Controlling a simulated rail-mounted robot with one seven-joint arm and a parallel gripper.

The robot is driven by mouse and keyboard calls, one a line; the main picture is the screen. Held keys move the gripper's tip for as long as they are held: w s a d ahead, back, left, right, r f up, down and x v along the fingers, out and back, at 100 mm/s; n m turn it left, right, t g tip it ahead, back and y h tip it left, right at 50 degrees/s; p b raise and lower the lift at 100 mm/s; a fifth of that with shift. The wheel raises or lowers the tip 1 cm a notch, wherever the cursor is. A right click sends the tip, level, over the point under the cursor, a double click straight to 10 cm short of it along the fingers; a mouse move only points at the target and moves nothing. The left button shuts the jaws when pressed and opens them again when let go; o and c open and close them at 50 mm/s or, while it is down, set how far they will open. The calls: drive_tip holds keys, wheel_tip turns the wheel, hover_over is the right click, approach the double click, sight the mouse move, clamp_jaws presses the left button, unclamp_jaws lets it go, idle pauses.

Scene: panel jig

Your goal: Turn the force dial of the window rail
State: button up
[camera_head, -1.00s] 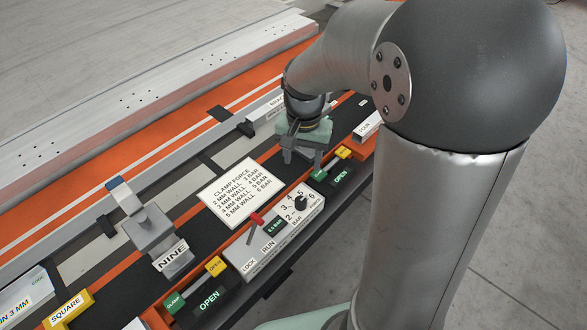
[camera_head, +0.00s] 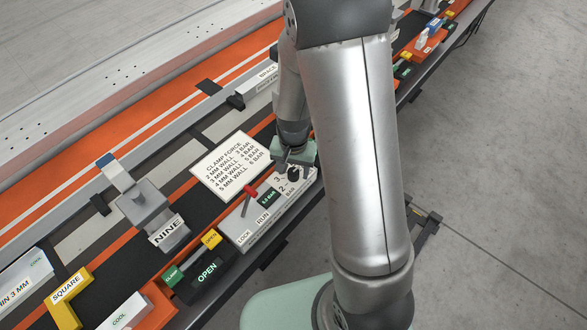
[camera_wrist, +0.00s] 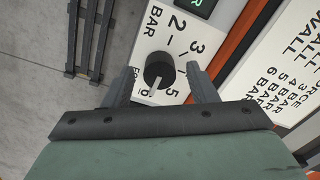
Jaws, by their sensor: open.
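The force dial is a black round knob (camera_wrist: 158,68) with a pale pointer, on a white control box (camera_head: 240,233). In the wrist view the pointer lies near the 6 on the scale, whose 2, 3 and 5 also show. In the head view the dial (camera_head: 293,174) is just below my gripper (camera_head: 292,158). My gripper (camera_wrist: 159,72) is open, with one finger on each side of the knob in the wrist view. Gaps show between fingers and knob; I cannot tell how far down the fingertips reach.
The box also carries a red lever (camera_head: 250,190) and a small green display (camera_head: 268,198). A clamp force card (camera_head: 229,167) lies behind it. A grey block marked NINE (camera_head: 168,232) and a dark OPEN unit (camera_head: 207,272) stand to the left.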

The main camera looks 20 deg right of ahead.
drive_tip(key=shift+f, duration=0.3)
drive_tip(key=c, duration=1)
drive_tip(key=shift+o, duration=0.2)
drive_tip(key=shift+n, duration=0.4)
drive_tip(key=n+b, duration=0.2)
drive_tip(key=n, duration=0.1)
drive_tip(key=shift+n+b, duration=0.85)
drive_tip(key=shift+n, duration=1.65)
